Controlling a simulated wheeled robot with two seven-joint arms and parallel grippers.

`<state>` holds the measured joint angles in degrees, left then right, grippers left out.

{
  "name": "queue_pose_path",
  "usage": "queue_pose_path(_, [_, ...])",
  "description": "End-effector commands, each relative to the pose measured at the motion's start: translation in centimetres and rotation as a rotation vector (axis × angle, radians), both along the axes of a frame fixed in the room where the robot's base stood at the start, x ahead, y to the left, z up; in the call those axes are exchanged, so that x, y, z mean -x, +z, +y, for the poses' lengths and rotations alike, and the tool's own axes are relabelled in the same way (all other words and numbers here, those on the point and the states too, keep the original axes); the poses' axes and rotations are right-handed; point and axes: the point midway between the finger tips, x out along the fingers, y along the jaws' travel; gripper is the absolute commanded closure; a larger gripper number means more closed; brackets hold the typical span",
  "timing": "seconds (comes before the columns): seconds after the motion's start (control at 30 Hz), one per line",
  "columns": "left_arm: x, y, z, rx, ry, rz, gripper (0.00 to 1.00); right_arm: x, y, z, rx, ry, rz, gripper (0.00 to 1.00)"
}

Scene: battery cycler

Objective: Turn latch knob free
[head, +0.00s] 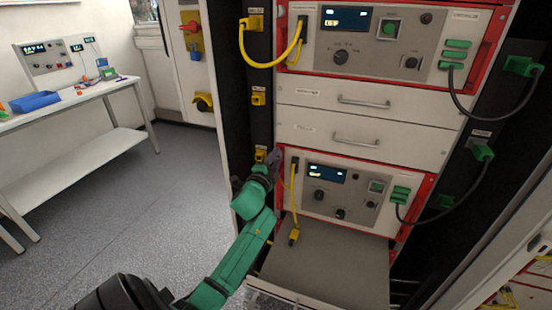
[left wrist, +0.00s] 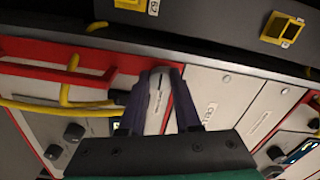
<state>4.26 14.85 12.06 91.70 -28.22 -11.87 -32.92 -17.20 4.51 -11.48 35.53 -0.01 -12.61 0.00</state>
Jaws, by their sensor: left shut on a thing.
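My left gripper (head: 274,156) reaches the upper left corner of the lower red-framed unit (head: 345,190) in the head view. In the left wrist view its two dark purple fingers (left wrist: 160,78) are closed around a small pale grey piece, which appears to be the latch knob (left wrist: 163,72), beside the red frame. The fingers hide most of the knob, and its turned angle cannot be told. In the head view the knob is hidden by the gripper. My right gripper is not in view.
A yellow cable (head: 294,200) hangs from the lower unit close to the right of my gripper. Yellow sockets (head: 258,96) line the dark post. Two drawers (head: 345,95) sit above the unit, and a grey shelf (head: 330,270) extends below. Open floor lies to the left.

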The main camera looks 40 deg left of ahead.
Motion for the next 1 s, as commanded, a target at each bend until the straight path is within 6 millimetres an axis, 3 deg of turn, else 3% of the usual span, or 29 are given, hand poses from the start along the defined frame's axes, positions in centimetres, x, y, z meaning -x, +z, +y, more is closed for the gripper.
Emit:
queue_pose_path(0.3, [0.0, 0.0, 0.0, 0.004, -0.001, -0.002, 1.0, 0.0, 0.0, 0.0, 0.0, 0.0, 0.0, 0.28])
queue_pose_path(0.33, [0.0, 0.0, 0.0, 0.004, -0.001, -0.002, 0.61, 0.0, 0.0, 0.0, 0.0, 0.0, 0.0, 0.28])
queue_pose_path(0.4, [0.0, 0.0, 0.0, 0.004, -0.001, -0.001, 0.39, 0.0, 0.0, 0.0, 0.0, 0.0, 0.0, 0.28])
queue_pose_path(0.77, [0.3, -0.1, -0.1, 0.002, 0.0, 0.0, 0.39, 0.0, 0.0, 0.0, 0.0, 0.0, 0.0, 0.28])
queue_pose_path(0.87, [1.3, -0.2, -0.4, 0.002, 0.0, 0.002, 0.39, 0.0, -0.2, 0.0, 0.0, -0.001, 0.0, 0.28])
queue_pose_path(1.0, [4.3, -0.4, -1.6, 0.002, -0.001, 0.003, 0.39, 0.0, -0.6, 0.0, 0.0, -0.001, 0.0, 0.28])
